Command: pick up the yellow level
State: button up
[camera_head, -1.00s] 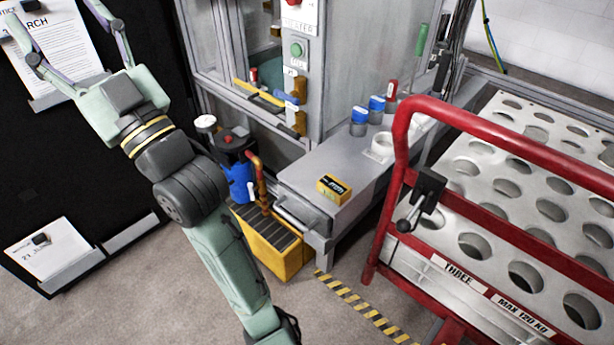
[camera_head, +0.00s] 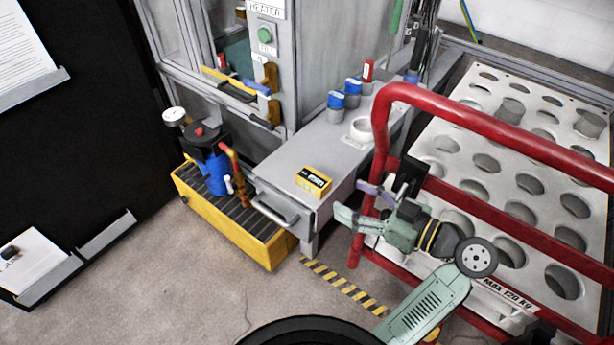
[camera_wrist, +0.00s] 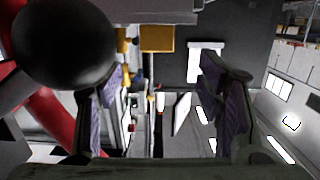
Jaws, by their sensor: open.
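A long yellow bar with a dark strip (camera_head: 229,84), the shape of a level, lies on the ledge of the grey cabinet. A small yellow box with a black top (camera_head: 313,181) sits on the grey bench; I cannot tell its markings. My gripper (camera_head: 352,203) is open and empty, to the right of the box and in front of the red rail, pointing left. In the wrist view its two purple-padded fingers (camera_wrist: 165,100) stand wide apart with nothing between them. A yellow block (camera_wrist: 157,38) shows above them there; I cannot tell which thing it is.
The red cart frame (camera_head: 480,125) and perforated rack (camera_head: 530,185) stand close to my arm. Blue-topped jars (camera_head: 336,106) and a white ring (camera_head: 362,129) stand on the bench (camera_head: 305,155). A blue pump (camera_head: 213,170) stands on a yellow base (camera_head: 225,222). Floor at the front left is clear.

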aim_at(327, 186)
jog(key=p+x, duration=0.1)
jog(key=x, duration=0.8)
jog(key=shift+w+f+p, duration=0.15)
jog(key=shift+w+p, duration=0.1)
jog(key=shift+p, duration=0.1)
jog(key=c, duration=1.4)
